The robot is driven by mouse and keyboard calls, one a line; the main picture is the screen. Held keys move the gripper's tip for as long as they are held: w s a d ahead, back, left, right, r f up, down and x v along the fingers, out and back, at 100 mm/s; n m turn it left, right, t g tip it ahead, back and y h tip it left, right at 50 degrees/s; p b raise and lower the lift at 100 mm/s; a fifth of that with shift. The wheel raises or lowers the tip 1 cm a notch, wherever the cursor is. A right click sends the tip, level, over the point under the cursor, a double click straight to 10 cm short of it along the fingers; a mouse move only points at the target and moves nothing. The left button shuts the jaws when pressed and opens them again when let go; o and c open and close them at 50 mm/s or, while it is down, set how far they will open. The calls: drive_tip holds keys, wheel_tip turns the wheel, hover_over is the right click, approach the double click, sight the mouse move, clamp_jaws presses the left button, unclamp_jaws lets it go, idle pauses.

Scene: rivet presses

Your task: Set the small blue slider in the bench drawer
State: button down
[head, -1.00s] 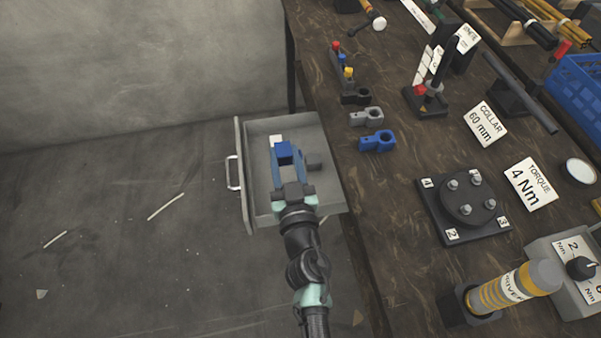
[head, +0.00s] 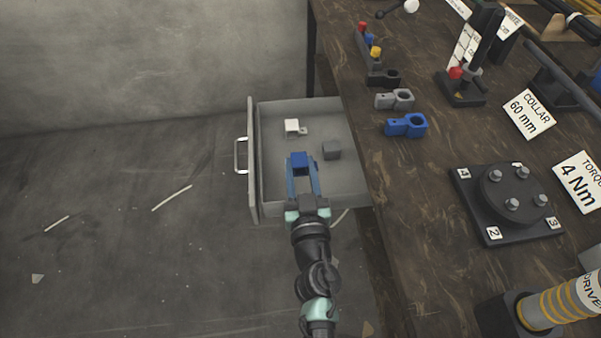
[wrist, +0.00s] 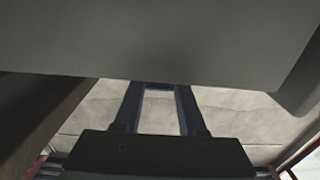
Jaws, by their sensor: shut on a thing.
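The small blue slider (head: 300,161) is held between the fingertips of my gripper (head: 300,170), which is shut on it. In the head view it appears over the open bench drawer (head: 270,205), toward the near left part; its height above the drawer floor is hard to tell. In the wrist view only a thin blue edge (wrist: 160,86) shows between the fingers, behind a large grey surface. The grey drawer is pulled out to the left of the bench.
The drawer's front panel with its handle (head: 241,156) stands at the left, the bench top (head: 390,200) at the right. On the bench are a blue ring-ended part (head: 405,125), a similar grey one (head: 395,99) and a black bolted plate (head: 480,205).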

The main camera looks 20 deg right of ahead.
drive_tip(key=shift+r, duration=0.1)
drive_tip(key=shift+f+b, duration=0.55)
drive_tip(key=shift+f, duration=0.1)
drive_tip(key=shift+c, duration=2.4)
unclamp_jaws()
drive_tip(key=shift+r, duration=0.1)
drive_tip(key=shift+r+p, duration=0.25)
drive_tip(key=shift+p, duration=0.1)
drive_tip(key=p+v, duration=0.2)
drive_tip(key=v, duration=1)
drive_tip(key=shift+r, duration=0.35)
